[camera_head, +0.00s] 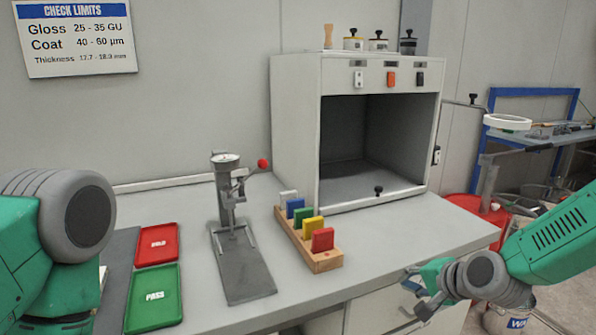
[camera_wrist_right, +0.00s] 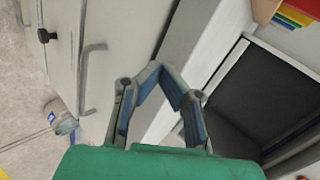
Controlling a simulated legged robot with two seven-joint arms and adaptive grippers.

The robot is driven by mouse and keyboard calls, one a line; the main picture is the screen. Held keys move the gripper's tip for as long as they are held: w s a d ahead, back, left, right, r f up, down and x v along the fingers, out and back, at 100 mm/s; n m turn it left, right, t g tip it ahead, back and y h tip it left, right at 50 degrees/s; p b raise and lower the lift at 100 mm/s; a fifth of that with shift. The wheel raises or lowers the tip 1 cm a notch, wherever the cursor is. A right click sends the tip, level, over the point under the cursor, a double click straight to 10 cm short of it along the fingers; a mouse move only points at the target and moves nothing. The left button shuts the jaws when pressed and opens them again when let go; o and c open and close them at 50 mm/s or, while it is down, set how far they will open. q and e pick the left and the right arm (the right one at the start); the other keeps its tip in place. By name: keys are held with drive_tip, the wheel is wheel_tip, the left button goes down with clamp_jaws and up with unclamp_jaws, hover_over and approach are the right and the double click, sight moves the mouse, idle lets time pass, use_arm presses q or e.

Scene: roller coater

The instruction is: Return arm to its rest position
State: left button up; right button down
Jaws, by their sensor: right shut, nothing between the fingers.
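My right arm comes in from the right in the head view. Its right gripper (camera_head: 418,291) hangs in front of the bench's front edge, beside the drawer fronts. It is shut and empty, with nothing held. In the right wrist view the right gripper (camera_wrist_right: 168,78) shows its blue-padded fingers in front of the pale drawer fronts. My left arm (camera_head: 60,225) shows at the left edge of the head view, and its gripper is out of view.
The bench holds an open-fronted cabinet (camera_head: 300,130), a gauge stand (camera_head: 243,270), a wooden rack (camera_head: 325,262) of coloured panels, a red tray (camera_head: 157,258) and a green PASS tray (camera_head: 150,315). A drawer handle (camera_wrist_right: 88,75) protrudes near the right gripper. A blue-framed table (camera_head: 500,93) stands at right.

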drive_tip(key=s+a+f+n+g+h, duration=0.15)
drive_tip(key=s+f+n+g, duration=0.35)
drive_tip(key=s+f, duration=1.15)
drive_tip(key=s+d+f+n+g+h, duration=0.1)
drive_tip(key=s+d+f+n, duration=0.1)
drive_tip(key=s, duration=0.9)
drive_tip(key=s+d+f+n+g+h, duration=0.1)
drive_tip(key=s+d+n, duration=0.3)
drive_tip(key=s, duration=0.7)
drive_tip(key=shift+s+f+n+g+h, duration=0.15)
drive_tip(key=shift+f+n+g+h, duration=0.2)
drive_tip(key=shift+f+n+g, duration=0.25)
drive_tip(key=shift+a+r, duration=0.15)
